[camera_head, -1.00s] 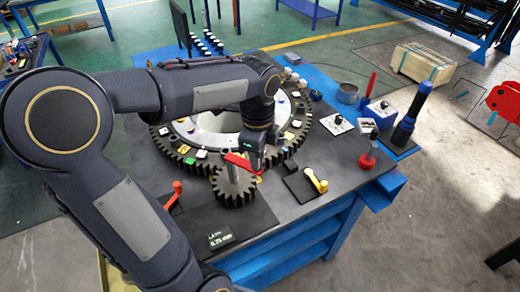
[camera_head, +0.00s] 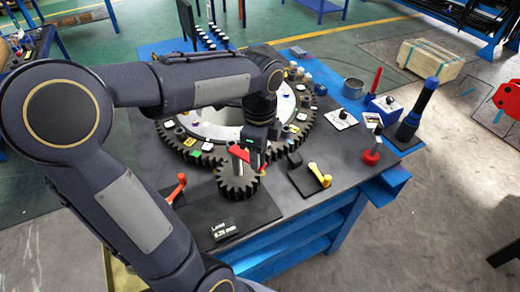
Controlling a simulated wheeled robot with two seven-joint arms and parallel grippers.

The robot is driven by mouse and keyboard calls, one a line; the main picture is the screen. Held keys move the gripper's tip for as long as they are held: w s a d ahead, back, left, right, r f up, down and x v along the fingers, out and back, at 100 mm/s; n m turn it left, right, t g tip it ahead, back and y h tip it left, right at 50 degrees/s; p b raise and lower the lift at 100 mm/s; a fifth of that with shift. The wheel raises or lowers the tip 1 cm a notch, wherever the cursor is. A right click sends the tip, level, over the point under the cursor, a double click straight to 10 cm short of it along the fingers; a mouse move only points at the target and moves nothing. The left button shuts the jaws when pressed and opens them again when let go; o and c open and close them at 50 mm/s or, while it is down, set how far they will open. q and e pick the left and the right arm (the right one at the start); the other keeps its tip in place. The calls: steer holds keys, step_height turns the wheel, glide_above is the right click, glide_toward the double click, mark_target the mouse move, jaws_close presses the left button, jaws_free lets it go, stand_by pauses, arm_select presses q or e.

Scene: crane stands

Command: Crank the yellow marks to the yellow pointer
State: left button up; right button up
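The large dark toothed ring (camera_head: 311,131) lies flat on the bench, with small coloured blocks and marks around its top; some are yellow. The small gear (camera_head: 238,188) stands at its near edge, with a post and a red crank arm (camera_head: 239,153) on top. My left gripper (camera_head: 255,158) points down at the outer end of the crank arm and appears shut on its handle; its fingertips are largely hidden. I cannot single out the yellow pointer with certainty. My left arm hides the ring's far left part. My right gripper is not in view.
A yellow lever (camera_head: 321,175) on a black plate stands right of the small gear, and a red lever (camera_head: 177,187) to its left. A small display (camera_head: 223,229) sits in front. A red-based joystick (camera_head: 373,150) and blue-black bottle-like tool (camera_head: 417,108) stand at the right.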

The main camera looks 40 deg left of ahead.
arm_select(q)
steer(key=shift+w, duration=0.1)
step_height(320, 180, up, 7)
steer(key=shift+f, duration=0.15)
steer(key=shift+r, duration=0.55)
